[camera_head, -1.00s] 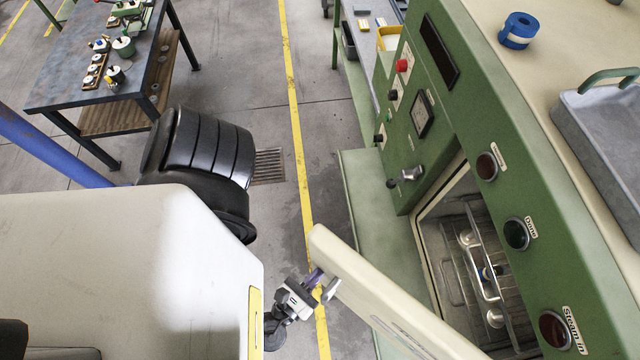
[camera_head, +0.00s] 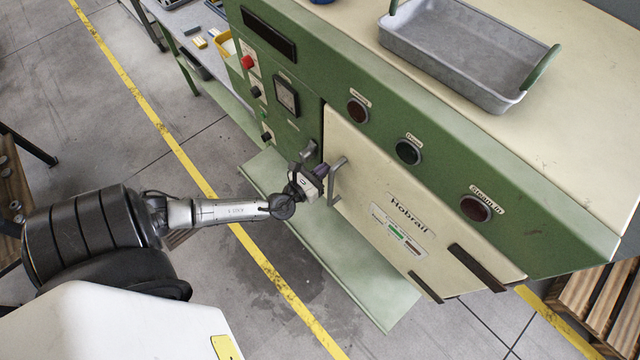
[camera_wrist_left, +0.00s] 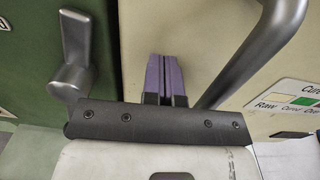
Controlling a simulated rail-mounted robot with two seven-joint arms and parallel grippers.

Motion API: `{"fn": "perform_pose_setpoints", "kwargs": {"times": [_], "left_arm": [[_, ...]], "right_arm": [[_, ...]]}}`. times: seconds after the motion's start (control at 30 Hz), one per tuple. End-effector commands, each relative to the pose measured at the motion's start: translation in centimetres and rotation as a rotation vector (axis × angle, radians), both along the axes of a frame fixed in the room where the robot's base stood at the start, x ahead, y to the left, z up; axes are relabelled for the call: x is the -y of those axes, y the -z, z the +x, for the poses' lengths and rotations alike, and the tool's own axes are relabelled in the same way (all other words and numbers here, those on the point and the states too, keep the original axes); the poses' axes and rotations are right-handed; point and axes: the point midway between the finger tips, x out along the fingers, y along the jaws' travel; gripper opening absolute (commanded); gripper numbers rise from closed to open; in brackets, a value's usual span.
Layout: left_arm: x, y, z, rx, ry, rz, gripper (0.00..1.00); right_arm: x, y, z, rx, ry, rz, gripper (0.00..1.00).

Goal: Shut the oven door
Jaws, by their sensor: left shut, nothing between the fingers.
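The cream oven door (camera_head: 400,205), marked "Hobrail", covers the oven opening and looks flush or nearly flush with the green front. I see no clear gap, and the oven's inside is hidden. Its grey bar handle (camera_head: 335,182) also shows in the left wrist view (camera_wrist_left: 255,60). My left gripper (camera_head: 319,172) is at the door's left edge, between that handle and the latch lever (camera_head: 306,153) on the green body. Its purple fingers (camera_wrist_left: 171,76) are shut and empty, pointing at the door face; I cannot tell whether they touch it. My right gripper is out of view.
The green oven body (camera_head: 300,50) carries round lamps, a dial and a red button. A grey tray (camera_head: 460,55) stands on its cream top. A pale green ledge (camera_head: 350,275) runs along its base. A wooden pallet (camera_head: 595,310) lies at lower right. Open floor lies left.

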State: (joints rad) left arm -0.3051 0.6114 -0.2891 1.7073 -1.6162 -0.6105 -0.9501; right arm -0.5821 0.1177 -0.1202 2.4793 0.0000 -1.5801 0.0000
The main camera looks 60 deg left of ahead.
Motion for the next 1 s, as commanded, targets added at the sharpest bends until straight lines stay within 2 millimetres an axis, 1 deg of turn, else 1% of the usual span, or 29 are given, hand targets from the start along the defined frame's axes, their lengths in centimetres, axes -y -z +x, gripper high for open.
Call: {"fn": "perform_pose_setpoints", "kwargs": {"times": [0.03,0.1,0.17,0.27,0.37,0.77,0.9,1.0], "left_arm": [[-0.4,0.2,0.6,0.001,0.011,0.003,0.00],[-0.7,0.2,1.5,0.001,0.029,0.002,0.00],[-0.8,0.3,1.7,-0.002,0.040,0.002,0.00],[-1.0,0.4,1.7,-0.008,0.050,0.001,0.00],[-1.1,0.6,1.7,-0.012,0.054,-0.001,0.00],[-1.2,0.7,1.8,-0.012,0.054,-0.004,0.00],[-0.9,0.6,1.5,-0.012,0.058,-0.005,0.00],[-0.6,0.4,1.1,-0.006,0.062,-0.005,0.00]], "right_arm": [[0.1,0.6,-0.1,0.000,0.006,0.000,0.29],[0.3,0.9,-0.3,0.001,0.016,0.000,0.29],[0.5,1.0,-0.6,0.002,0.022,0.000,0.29],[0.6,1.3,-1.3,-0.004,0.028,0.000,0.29],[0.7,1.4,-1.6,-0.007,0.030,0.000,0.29],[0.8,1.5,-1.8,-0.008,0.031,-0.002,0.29],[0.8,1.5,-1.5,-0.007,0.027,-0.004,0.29],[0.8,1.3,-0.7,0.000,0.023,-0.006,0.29]]}}
